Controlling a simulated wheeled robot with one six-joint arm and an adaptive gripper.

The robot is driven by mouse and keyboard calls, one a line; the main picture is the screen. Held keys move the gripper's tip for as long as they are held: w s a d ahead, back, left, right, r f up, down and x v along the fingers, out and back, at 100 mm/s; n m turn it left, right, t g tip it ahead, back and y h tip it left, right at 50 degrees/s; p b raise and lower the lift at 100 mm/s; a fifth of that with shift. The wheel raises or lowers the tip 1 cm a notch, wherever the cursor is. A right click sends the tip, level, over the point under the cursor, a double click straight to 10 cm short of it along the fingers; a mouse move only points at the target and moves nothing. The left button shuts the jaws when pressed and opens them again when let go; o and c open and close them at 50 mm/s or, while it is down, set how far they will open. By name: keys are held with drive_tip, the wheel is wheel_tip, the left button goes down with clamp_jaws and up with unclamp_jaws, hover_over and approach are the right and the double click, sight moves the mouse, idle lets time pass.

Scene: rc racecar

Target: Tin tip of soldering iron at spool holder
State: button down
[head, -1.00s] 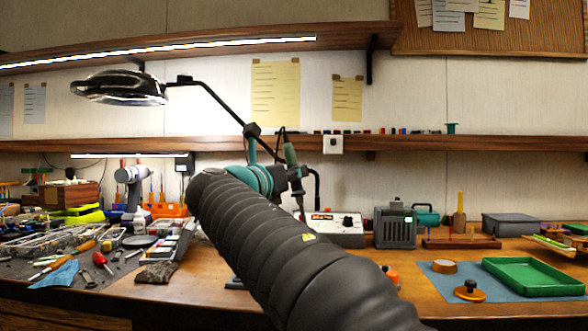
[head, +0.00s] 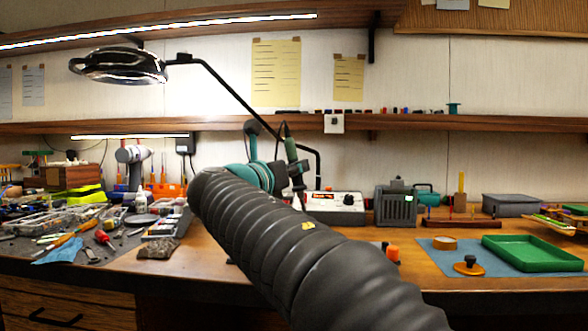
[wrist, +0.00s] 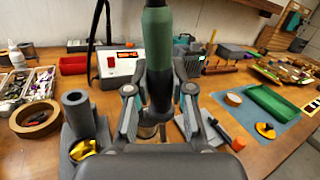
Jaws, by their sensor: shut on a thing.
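My gripper (wrist: 159,92) is shut on the green handle of the soldering iron (wrist: 157,50). The iron is held upright between the fingers; it also shows in the head view (head: 290,150), above the bench near the soldering station (head: 335,205). Its tip is hard to make out in the head view and is mostly hidden by the gripper in the wrist view. A grey iron stand (wrist: 79,115) with brass wool (wrist: 83,149) is left of my gripper. A wooden rack with pegs (head: 462,222) stands at the right; I cannot tell whether it is the spool holder.
A grey box-shaped unit (head: 395,207) stands right of the station. A green tray (head: 532,254) and an orange round tin (head: 468,267) lie on a blue mat at the right. A tape roll (wrist: 35,119) lies at the left. The magnifier lamp (head: 120,64) hangs above.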

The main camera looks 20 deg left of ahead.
sight(292, 150)
drive_tip(key=shift+f, duration=1.1)
idle(3.0)
idle(1.3)
drive_tip(key=shift+r+p, duration=0.85)
drive_tip(key=shift+r, duration=2.15)
